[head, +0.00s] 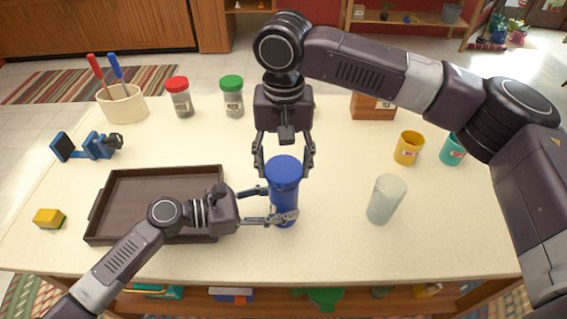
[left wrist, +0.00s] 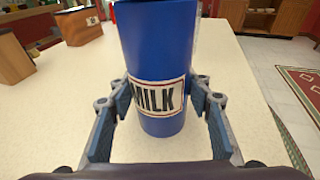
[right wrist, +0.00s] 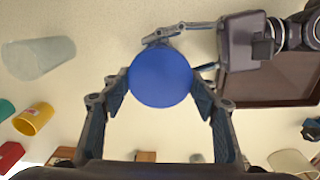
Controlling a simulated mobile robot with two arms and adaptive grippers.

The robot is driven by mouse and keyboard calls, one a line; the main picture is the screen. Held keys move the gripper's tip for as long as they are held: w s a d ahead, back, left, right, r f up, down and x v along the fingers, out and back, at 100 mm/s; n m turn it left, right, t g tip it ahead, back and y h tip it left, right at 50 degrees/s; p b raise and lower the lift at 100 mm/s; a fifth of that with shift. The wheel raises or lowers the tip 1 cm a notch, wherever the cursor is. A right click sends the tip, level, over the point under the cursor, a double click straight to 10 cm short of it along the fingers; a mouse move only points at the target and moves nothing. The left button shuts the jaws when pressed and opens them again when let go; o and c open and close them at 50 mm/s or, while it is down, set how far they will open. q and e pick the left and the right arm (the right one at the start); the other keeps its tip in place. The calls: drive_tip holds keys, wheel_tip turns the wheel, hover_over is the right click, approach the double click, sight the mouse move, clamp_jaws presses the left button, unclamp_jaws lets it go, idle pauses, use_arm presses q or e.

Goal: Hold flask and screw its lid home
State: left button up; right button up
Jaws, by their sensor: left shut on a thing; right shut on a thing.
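The blue flask (head: 286,210) stands upright at the front middle of the table. A MILK label shows on it in the left wrist view (left wrist: 160,50). My left gripper (head: 277,203) is shut around the flask's body from the left. The blue lid (head: 285,168) sits on top of the flask, upright. My right gripper (head: 284,172) comes from above and is shut on the lid, one finger on each side. The right wrist view looks down on the round lid (right wrist: 160,78), which hides the flask below it. I cannot tell how tightly the lid sits.
A brown tray (head: 98,218) lies left, under my left arm. A frosted glass (head: 385,199) stands right of the flask, with yellow (head: 408,148) and teal (head: 452,150) mugs beyond. Jars with red (head: 179,98) and green (head: 232,97) lids stand at the back.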

sight(284, 167)
drive_tip(key=shift+f, duration=0.7)
idle(1.8)
idle(0.3)
drive_tip(key=o, duration=1.5)
drive_tip(key=shift+c, duration=0.2)
drive_tip(key=shift+r, duration=0.1)
drive_tip(key=shift+r, duration=3.45)
